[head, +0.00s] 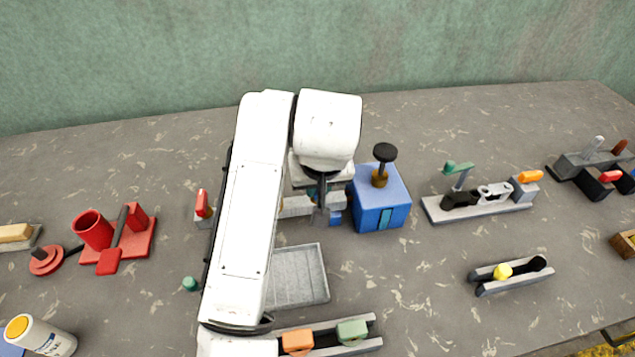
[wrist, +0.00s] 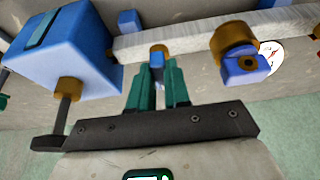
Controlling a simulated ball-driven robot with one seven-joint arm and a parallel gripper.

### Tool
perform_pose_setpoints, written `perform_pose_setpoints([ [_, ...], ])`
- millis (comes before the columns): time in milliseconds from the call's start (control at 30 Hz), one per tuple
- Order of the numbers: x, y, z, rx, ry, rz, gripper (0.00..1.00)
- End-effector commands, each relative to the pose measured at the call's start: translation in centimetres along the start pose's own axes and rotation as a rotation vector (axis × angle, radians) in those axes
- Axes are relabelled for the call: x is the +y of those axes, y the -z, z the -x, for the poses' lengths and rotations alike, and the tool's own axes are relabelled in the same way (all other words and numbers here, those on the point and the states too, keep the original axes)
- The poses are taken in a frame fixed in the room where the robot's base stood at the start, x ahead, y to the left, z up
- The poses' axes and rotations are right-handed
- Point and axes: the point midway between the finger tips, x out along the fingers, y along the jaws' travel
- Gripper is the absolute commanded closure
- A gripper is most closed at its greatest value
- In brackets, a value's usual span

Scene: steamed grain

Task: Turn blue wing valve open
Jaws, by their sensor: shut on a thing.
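The blue wing valve (wrist: 157,59) has a brass collar and sits on a pale pipe (wrist: 185,38) in the wrist view. My gripper (wrist: 158,72) has green fingers closed on its blue wing, with the brass collar just beyond the fingertips. Most of the wing is hidden between the fingers, so its angle is hard to tell. In the head view my gripper (head: 319,196) is at the pipe (head: 296,207), left of the blue box (head: 381,212), and my arm covers much of this area.
A second brass and blue fitting (wrist: 239,56) is on the pipe beside my gripper. The blue box carries a brass stem with a black knob (head: 384,152), close to my wrist. A grey tray (head: 300,276) lies in front. A grey fixture (head: 480,205) stands at right.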

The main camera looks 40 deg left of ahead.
Motion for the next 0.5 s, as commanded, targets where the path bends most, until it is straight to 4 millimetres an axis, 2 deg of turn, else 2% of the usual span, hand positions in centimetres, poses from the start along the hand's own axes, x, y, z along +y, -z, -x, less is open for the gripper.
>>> perform_pose_setpoints([
  [267, -0.11, 0.1, 0.19, 0.0, -0.042, -0.094, 1.0],
  [500, -0.4, 0.18, 0.22, 0.0, -0.117, -0.272, 1.0],
])
